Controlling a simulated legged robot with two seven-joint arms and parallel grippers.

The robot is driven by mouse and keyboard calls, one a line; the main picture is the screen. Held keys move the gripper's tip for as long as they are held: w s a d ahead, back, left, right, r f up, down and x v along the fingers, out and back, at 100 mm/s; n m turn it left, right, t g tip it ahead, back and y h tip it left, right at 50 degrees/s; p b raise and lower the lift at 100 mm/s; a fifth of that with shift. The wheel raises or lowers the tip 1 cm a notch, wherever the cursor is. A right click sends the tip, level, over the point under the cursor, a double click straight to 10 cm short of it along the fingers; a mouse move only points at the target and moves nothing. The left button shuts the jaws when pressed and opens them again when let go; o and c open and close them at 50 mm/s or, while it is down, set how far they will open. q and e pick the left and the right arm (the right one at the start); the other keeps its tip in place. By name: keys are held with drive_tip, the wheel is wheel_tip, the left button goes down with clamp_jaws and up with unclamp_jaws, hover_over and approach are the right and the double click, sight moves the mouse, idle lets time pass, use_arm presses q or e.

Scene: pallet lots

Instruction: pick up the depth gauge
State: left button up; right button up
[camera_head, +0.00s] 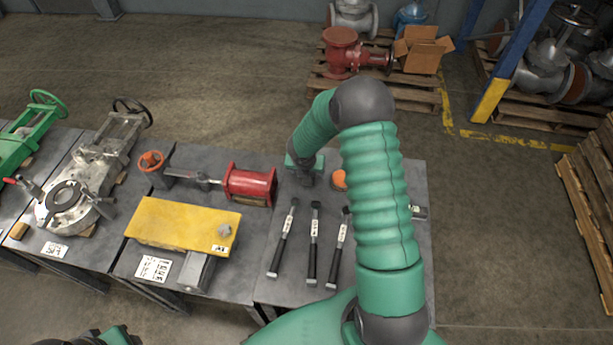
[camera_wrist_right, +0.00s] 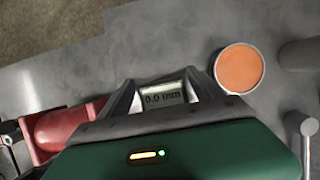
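The depth gauge (camera_wrist_right: 163,95) shows in the right wrist view as a grey body with a small display reading 0.0 mm. My right gripper (camera_wrist_right: 160,77) has one finger on each side of it. Whether the fingers press on the gauge or only stand around it, I cannot tell. In the head view my right gripper (camera_head: 303,168) is low over the back of the right-hand table (camera_head: 390,290), and the gauge is hidden there. Only a bit of my left arm shows at the bottom left edge; its gripper is out of view.
An orange round piece (camera_wrist_right: 239,68) lies just right of the gripper. A red cylinder (camera_head: 250,185) is close on the left. Several black-handled tools (camera_head: 313,245) with white labels lie in front. A yellow block (camera_head: 180,225) and a grey valve (camera_head: 75,200) stand further left.

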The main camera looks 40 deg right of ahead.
drive_tip(key=shift+d+f, duration=0.1)
drive_tip(key=shift+d, duration=0.2)
drive_tip(key=c, duration=0.9)
drive_tip(key=shift+a, duration=0.1)
clamp_jaws()
